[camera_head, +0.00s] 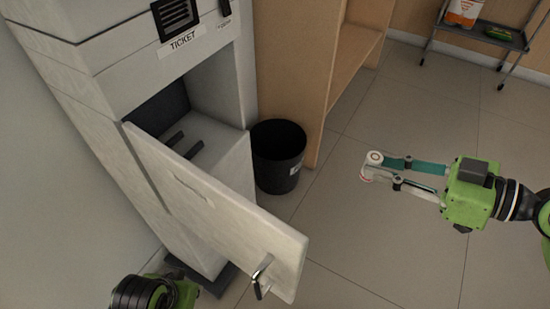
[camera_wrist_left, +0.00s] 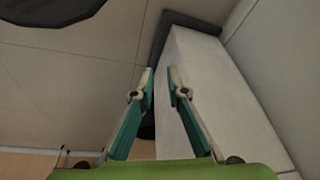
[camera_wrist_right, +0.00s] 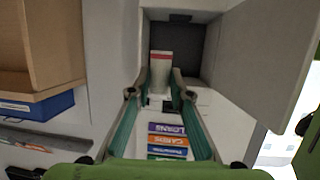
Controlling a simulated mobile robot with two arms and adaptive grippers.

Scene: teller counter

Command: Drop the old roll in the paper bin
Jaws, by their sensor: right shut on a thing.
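The old roll (camera_wrist_right: 161,72), a small white cylinder with a reddish band at one end, is between the fingertips of my right gripper (camera_head: 372,167). The right gripper is shut on it, held out over the floor to the right of the bin. The paper bin (camera_head: 278,155) is a round black bin with a small white label; it stands on the floor between the ticket machine and a wooden unit, apart from the gripper. My left gripper (camera_wrist_left: 160,88) is open and empty in the left wrist view; its fingers are out of the head view.
The ticket machine (camera_head: 118,57) has its compartment open, and its door (camera_head: 215,205) with a metal handle sticks out left of the bin. The wooden unit (camera_head: 300,75) stands behind the bin. A dark shelf trolley (camera_head: 470,42) is at the back right. Floor between gripper and bin is clear.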

